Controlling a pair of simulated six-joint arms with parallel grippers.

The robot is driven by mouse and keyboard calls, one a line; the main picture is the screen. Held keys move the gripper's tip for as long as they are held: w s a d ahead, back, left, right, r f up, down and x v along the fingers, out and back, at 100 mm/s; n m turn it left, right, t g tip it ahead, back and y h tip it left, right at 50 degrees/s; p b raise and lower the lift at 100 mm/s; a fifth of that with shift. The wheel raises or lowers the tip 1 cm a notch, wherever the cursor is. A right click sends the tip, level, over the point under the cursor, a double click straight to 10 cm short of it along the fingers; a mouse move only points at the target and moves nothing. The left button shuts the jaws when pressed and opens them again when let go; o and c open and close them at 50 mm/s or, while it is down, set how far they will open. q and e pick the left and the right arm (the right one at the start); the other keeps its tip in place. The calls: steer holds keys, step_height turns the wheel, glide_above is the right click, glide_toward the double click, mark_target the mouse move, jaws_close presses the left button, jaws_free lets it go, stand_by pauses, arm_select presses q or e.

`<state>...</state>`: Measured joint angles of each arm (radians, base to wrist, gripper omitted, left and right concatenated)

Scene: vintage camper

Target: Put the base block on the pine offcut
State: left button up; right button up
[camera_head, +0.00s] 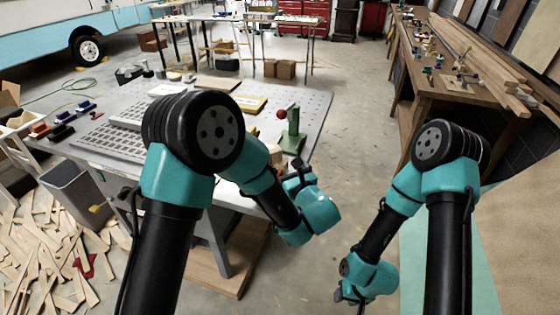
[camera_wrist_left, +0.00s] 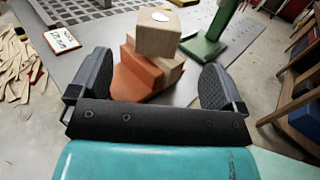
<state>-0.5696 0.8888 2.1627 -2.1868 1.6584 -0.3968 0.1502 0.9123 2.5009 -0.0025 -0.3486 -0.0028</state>
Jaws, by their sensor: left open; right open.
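Which of these is the base block and which the pine offcut I cannot tell. My left gripper (camera_wrist_left: 156,66) is open, its fingers on either side of the stack with gaps. In the head view my left gripper (camera_head: 302,176) is at the table's near right edge, and my arm hides most of the stack. My right gripper (camera_head: 350,294) is low, off the table, its fingers barely visible.
A green stand (camera_head: 292,135) with a red ball (camera_head: 281,114) rises close behind the stack. The grey perforated table (camera_head: 312,103) also carries a grid plate (camera_head: 88,145) and a yellow-edged panel (camera_head: 250,103). A wooden workbench (camera_head: 425,85) stands at right, with open floor between.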

arm_select(q)
steer(key=shift+v, duration=0.95)
steer(key=shift+a, duration=0.1)
